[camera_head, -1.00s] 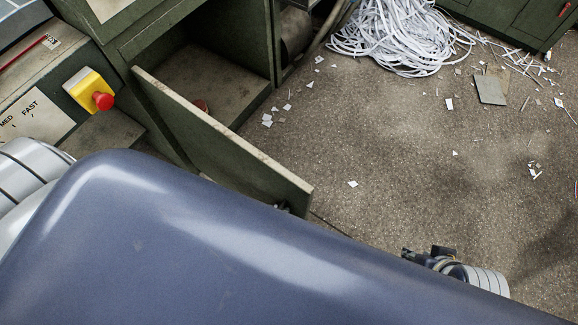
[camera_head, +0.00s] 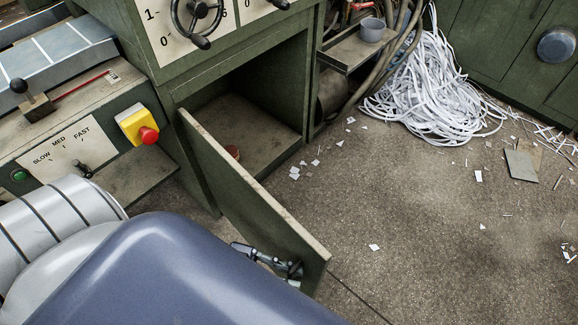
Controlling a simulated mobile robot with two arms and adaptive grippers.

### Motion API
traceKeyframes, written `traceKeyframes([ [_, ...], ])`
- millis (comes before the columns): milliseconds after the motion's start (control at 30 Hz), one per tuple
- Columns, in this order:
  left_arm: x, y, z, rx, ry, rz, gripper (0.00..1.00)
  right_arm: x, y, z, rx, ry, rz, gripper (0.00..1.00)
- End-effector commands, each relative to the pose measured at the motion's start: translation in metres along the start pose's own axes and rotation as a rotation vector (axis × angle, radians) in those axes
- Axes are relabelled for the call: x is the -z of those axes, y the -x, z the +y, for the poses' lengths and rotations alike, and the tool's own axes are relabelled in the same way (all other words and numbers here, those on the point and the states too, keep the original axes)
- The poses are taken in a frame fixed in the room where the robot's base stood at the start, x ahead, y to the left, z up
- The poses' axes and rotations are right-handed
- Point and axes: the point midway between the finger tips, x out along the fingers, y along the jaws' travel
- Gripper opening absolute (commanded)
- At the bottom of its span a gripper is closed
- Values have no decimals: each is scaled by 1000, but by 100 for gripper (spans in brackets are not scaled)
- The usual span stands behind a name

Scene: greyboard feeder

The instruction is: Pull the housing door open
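The green housing door (camera_head: 255,205) stands open, swung out from the left side of the housing opening (camera_head: 255,100). Its free edge points toward the lower right of the picture. My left gripper (camera_head: 272,262) is at the outer face of the door, near the free end and low in the picture. My own blue-grey body hides the arm behind it. I cannot see a handle clearly, nor whether the fingers are closed on one. My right gripper is not in view.
Inside the housing lies a small reddish round thing (camera_head: 233,152). A yellow box with a red button (camera_head: 138,126) and a speed panel (camera_head: 70,150) are at the left. White paper strips (camera_head: 430,95) heap at the back. The floor (camera_head: 420,210) right of the door is mostly clear, with scraps.

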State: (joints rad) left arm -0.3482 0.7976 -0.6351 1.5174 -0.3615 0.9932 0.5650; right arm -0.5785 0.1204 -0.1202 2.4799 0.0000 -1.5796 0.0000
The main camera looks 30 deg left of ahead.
Motion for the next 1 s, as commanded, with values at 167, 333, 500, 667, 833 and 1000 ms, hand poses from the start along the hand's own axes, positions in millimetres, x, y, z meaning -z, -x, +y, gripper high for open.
traceKeyframes([
  [167, -1, 9, 1, -1, 1, -2, 18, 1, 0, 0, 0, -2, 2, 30],
  [333, -2, 40, 1, -1, 3, -6, 18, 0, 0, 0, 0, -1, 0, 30],
  [500, -1, 78, 0, 0, 2, -5, 18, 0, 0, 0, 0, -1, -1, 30],
  [667, -1, 104, 0, 0, 1, -3, 18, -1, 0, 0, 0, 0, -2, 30],
  [833, 0, 119, 0, 1, 0, -1, 18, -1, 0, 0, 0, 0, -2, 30],
  [1000, 0, 121, 0, 1, 0, 0, 18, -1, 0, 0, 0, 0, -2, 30],
])
